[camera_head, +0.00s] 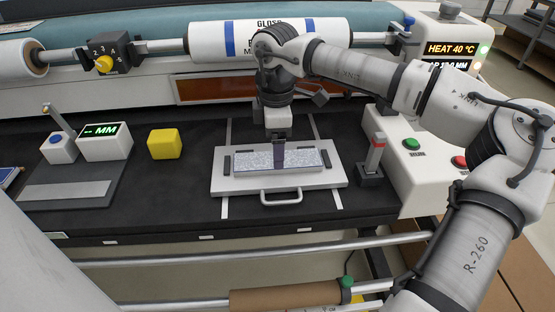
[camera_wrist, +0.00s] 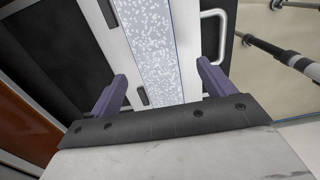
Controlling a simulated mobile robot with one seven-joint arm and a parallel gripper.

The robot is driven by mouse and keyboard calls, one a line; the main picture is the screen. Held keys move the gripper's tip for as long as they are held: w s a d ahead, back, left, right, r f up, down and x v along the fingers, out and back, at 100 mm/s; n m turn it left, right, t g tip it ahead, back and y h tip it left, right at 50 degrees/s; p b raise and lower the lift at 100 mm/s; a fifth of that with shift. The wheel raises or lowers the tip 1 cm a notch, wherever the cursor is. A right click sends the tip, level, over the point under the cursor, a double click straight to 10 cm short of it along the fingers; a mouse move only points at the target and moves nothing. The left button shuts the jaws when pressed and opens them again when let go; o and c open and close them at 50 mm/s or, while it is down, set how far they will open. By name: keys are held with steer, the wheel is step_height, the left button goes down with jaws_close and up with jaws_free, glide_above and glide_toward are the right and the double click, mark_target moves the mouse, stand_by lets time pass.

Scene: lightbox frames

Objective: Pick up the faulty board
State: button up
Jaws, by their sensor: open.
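The board is a flat, speckled grey-white panel (camera_head: 252,160) lying in a pale tray (camera_head: 226,183) with dark clips at its ends and a handle at the front. My gripper (camera_head: 279,158) points down over the middle of the board. In the wrist view, the board (camera_wrist: 165,45) runs between the two purple fingers of my gripper (camera_wrist: 160,88). The fingers stand apart, one on each side of the board, with nothing clamped. I cannot tell whether the fingertips touch the tray. No fault mark on the board can be made out.
A yellow cube (camera_head: 164,144) and a gauge with an MM display (camera_head: 105,142) stand left. A small post with a red band (camera_head: 375,155) and a control box with buttons (camera_head: 425,165) stand right. A large roll (camera_head: 270,40) lies behind.

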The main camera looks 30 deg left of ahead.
mark_target(305, 160)
steer(key=f, duration=0.4)
steer(key=shift+w+p, duration=0.25)
steer(key=shift+p, duration=0.1)
steer(key=c, duration=1.1)
